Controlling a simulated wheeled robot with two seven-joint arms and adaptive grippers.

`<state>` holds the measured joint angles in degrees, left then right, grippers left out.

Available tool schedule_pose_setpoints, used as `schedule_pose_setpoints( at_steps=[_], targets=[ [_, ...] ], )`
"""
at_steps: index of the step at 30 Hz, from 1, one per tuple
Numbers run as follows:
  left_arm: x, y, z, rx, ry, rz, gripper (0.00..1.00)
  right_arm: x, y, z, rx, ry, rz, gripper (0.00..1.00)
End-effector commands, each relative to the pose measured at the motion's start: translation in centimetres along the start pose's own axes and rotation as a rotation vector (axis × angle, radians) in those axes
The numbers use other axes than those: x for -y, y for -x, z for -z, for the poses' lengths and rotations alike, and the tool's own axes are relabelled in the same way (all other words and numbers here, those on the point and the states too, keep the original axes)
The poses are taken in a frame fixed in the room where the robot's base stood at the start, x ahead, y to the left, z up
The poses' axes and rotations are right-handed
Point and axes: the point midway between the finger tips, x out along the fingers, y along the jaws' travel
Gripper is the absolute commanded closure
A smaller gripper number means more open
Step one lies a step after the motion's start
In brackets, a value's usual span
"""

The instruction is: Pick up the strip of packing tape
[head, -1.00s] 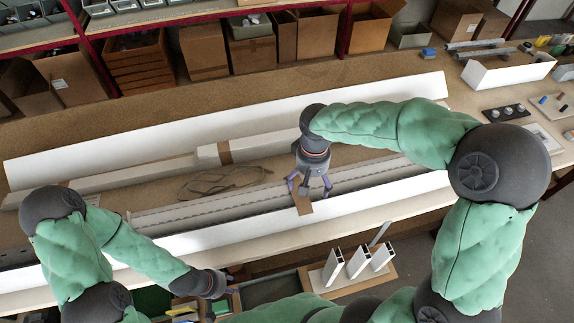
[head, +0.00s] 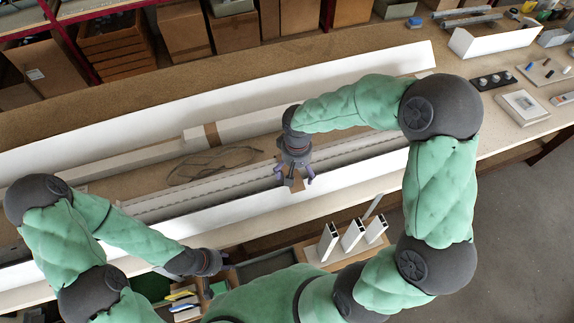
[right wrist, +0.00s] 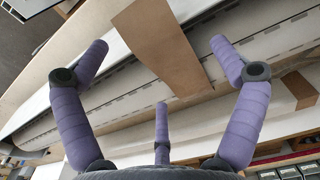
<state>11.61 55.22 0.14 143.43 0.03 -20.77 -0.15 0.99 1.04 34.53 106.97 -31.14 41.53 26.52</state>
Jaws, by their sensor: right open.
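The strip of packing tape (right wrist: 160,45) is a flat brown band in the right wrist view. It lies across the pale profiles and the white edge of the long carton. In the head view only a small part of the strip (head: 297,186) shows below my right gripper (head: 294,180). My right gripper also shows in the right wrist view (right wrist: 161,66), its purple fingers spread wide and empty, with the strip between and beyond them. Whether they touch it I cannot tell. My left gripper (head: 226,262) is low at the left, near the table's front edge; its fingers are too small to read.
A white wrapped bundle with a brown tape band (head: 212,135) lies behind the profiles, near a loose cord loop (head: 212,165). The carton's tall white back wall (head: 230,106) runs behind. Upright white profile pieces (head: 352,236) stand in front.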

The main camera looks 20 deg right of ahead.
Motion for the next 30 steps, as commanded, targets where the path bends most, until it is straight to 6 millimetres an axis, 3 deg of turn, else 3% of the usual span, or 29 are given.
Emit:
schedule_pose_setpoints(
  at_steps=[4, 11, 18, 30],
  targets=[
    [0.04, -0.13, 0.02, 0.0, 0.0, 0.0, 0.6, -0.01, -1.24, -0.01, 0.0, -0.001, 0.001, 0.05],
    [0.04, -0.11, 0.01, 0.0, 0.0, 0.0, 0.6, -0.01, -1.34, 0.01, -0.001, -0.001, 0.001, 0.05],
    [0.04, -0.11, 0.01, 0.0, 0.0, 0.0, 0.6, 0.0, -1.31, 0.01, -0.001, -0.001, 0.001, 0.47],
    [0.04, -0.1, 0.01, 0.0, 0.0, 0.0, 0.6, 0.0, -1.23, 0.01, -0.001, -0.001, 0.001, 0.48]
  ],
)
